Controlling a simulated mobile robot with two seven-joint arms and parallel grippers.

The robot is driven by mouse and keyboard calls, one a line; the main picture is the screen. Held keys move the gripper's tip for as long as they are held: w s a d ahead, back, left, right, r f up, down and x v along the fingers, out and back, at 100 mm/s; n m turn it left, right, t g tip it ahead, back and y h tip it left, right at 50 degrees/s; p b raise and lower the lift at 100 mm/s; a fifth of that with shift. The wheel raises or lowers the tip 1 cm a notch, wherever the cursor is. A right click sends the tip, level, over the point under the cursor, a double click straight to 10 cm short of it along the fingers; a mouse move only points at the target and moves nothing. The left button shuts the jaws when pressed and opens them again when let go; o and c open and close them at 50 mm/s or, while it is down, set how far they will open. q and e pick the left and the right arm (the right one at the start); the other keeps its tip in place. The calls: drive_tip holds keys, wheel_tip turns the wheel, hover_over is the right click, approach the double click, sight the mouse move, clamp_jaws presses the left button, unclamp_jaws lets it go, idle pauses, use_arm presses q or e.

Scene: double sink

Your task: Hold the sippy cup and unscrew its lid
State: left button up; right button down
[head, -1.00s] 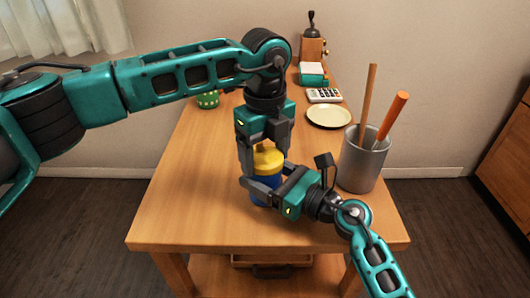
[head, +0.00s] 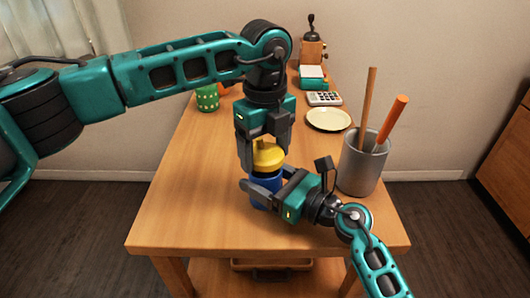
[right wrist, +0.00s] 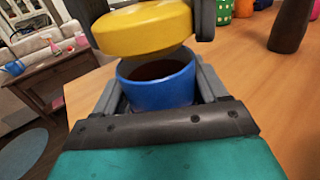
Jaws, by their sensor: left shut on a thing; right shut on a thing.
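The sippy cup's blue body (head: 264,190) stands near the front middle of the wooden table (head: 190,205). My right gripper (head: 262,190) is shut on it from the right side. The yellow lid (head: 268,156) is above the cup, tilted, held from above by my left gripper (head: 264,150). In the right wrist view the blue cup (right wrist: 158,92) shows its open rim and dark inside. The yellow lid (right wrist: 145,30) there is apart from the rim, with a gap between them.
A grey metal pot (head: 361,172) with a wooden stick and an orange-handled tool stands close to the right arm. A cream plate (head: 328,119), a calculator (head: 323,98), a grinder (head: 312,48) and a green cup (head: 208,98) are farther back. The table's left front is clear.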

sight(265, 152)
use_arm(q)
drive_tip(key=shift+r, duration=0.2)
drive_tip(key=shift+r, duration=2.05)
use_arm(e)
unclamp_jaws()
